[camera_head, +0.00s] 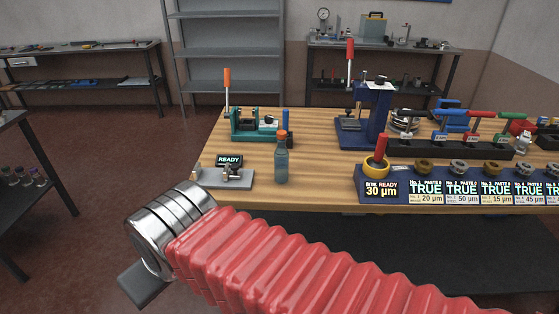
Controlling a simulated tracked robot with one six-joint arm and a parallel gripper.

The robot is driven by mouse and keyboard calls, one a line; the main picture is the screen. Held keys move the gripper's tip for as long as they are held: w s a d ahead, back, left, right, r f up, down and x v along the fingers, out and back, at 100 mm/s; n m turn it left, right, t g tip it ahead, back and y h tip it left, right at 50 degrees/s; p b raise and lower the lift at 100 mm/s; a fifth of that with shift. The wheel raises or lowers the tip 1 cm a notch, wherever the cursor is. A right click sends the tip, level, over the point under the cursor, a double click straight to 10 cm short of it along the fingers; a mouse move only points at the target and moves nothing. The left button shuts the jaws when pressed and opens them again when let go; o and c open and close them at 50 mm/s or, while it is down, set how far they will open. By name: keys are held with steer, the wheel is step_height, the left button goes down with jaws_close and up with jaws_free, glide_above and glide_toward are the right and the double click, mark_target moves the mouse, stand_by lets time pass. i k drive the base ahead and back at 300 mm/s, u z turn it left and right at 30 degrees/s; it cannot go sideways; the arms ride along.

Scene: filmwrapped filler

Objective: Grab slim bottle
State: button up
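A slim bottle (281,162) of bluish-grey, see-through look stands upright near the front edge of the wooden table (320,185). It has an orange cap. My arm, in a red ribbed sleeve, crosses the bottom of the picture. It ends in a silver ringed part at lower left, in front of and left of the table and apart from the bottle. A dark flat piece shows below that silver part; I cannot tell what it is. My gripper's fingers cannot be made out.
A small fixture with a READY display (229,160) stands left of the bottle. A green device (262,131) is behind it. A blue display row (450,187) and a blue press (377,115) stand to the right. Bare wood lies between the bottle and the row.

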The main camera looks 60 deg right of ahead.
mark_target(281, 154)
steer(key=i, duration=0.85)
steer(key=u, duration=0.05)
